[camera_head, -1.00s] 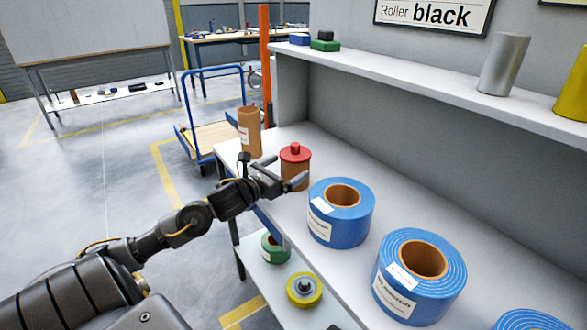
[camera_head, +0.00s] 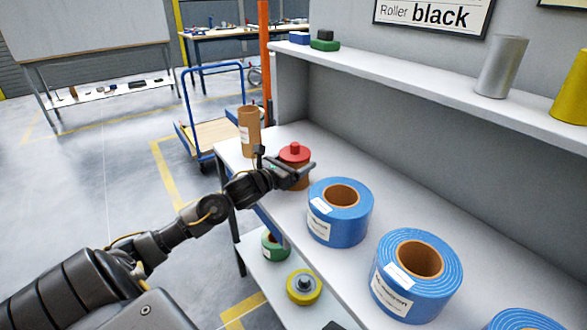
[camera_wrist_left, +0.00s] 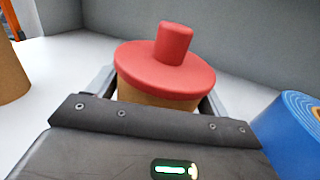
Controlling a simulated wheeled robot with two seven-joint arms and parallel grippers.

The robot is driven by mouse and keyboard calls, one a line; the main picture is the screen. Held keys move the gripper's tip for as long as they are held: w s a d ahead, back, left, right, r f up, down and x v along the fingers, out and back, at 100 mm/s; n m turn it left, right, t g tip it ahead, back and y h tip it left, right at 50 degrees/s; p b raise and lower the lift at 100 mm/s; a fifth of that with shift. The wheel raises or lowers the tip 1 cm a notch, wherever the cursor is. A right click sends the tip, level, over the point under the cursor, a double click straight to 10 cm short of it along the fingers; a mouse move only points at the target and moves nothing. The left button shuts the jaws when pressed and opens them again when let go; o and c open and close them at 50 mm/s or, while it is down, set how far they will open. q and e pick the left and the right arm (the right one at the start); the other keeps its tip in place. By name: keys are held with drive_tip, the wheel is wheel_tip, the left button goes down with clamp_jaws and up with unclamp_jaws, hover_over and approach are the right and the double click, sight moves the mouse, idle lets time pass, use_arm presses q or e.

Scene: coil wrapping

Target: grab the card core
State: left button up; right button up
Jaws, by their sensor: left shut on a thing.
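The brown card core with a red knobbed cap (camera_head: 294,153) stands upright on the white bench top (camera_head: 385,205). My left gripper (camera_head: 296,174) is shut on it, just below the cap. In the left wrist view the red cap (camera_wrist_left: 165,68) fills the middle, with the brown body (camera_wrist_left: 150,98) between the two grey fingers. My right gripper is not in view.
A taller open brown tube (camera_head: 249,135) stands at the bench's far left end. Blue tape rolls (camera_head: 340,222) stand to the right of the core. A shelf (camera_head: 400,85) runs above the bench. Green (camera_head: 274,247) and yellow (camera_head: 304,286) rolls lie on the lower shelf.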

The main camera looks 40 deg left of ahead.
sight(291, 153)
use_arm(q)
drive_tip(key=shift+r, duration=0.15)
drive_tip(key=shift+r, duration=0.55)
drive_tip(key=shift+r+b, duration=0.4)
drive_tip(key=shift+r, duration=0.55)
drive_tip(key=s+a+r, duration=0.4)
drive_tip(key=s+r, duration=0.5)
drive_tip(key=s, duration=0.4)
drive_tip(key=shift+s+r, duration=0.25)
drive_tip(key=shift+r, duration=0.1)
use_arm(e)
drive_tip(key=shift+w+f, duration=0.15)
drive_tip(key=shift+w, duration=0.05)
use_arm(q)
drive_tip(key=shift+a, duration=0.1)
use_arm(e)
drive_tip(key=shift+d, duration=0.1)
